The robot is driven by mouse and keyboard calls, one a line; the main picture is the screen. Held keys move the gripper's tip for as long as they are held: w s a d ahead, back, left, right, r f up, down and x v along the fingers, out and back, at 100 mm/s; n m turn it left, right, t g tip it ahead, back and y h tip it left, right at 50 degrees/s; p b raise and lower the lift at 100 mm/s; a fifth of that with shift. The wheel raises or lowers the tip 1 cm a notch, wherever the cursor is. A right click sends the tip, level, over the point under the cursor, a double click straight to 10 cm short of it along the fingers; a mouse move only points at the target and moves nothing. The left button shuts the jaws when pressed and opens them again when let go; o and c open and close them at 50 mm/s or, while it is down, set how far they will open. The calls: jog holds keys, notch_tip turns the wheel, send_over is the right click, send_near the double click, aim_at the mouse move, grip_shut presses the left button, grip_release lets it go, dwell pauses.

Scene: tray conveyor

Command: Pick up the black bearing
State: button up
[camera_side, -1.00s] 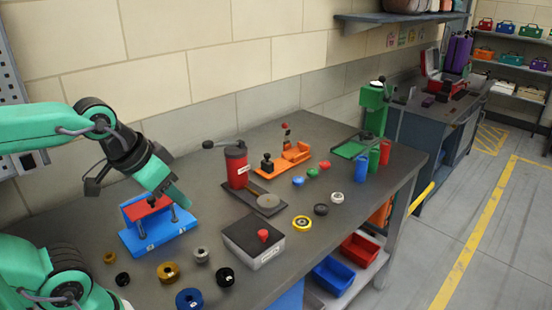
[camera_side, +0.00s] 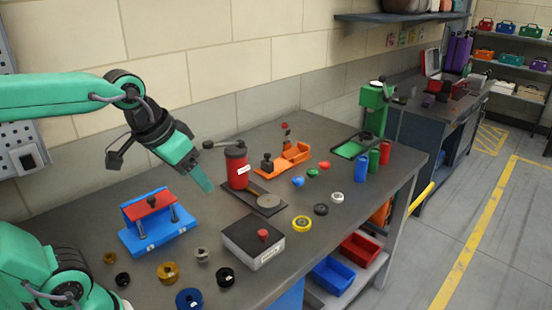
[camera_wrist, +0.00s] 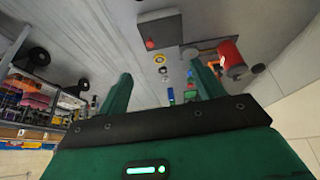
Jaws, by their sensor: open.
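The black bearing (camera_side: 321,209) is a small dark ring lying flat on the bench, between a yellow ring (camera_side: 302,223) and a white ring (camera_side: 337,197). In the wrist view the bearing (camera_wrist: 163,70) is small and shows between my fingers, near the yellow ring (camera_wrist: 159,58). My gripper (camera_side: 205,184) is in the air, left of the red press cylinder (camera_side: 237,166) and well apart from the bearing. Its two green fingers (camera_wrist: 160,70) are spread with nothing between them.
A grey box with a red knob (camera_side: 252,240) stands before the rings. Blue (camera_side: 361,169), green and red cylinders stand behind them. A blue fixture (camera_side: 157,228) stands left. Several dark, gold and blue rings lie at front left.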

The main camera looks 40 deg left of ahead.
jog(key=w+r+g, duration=0.1)
jog(key=w+r, duration=0.2)
jog(key=w, duration=0.9)
jog(key=n+g, duration=0.2)
jog(key=g, duration=0.2)
send_over(321, 209)
jog(key=f, duration=2.2)
jog(key=shift+s+a+f, duration=0.15)
jog(key=shift+s, duration=0.05)
jog(key=shift+f, duration=0.1)
jog(key=shift+f, duration=1.2)
jog(key=shift+f, duration=0.15)
jog(key=shift+w+f, duration=0.1)
jog(key=shift+f, duration=2.35)
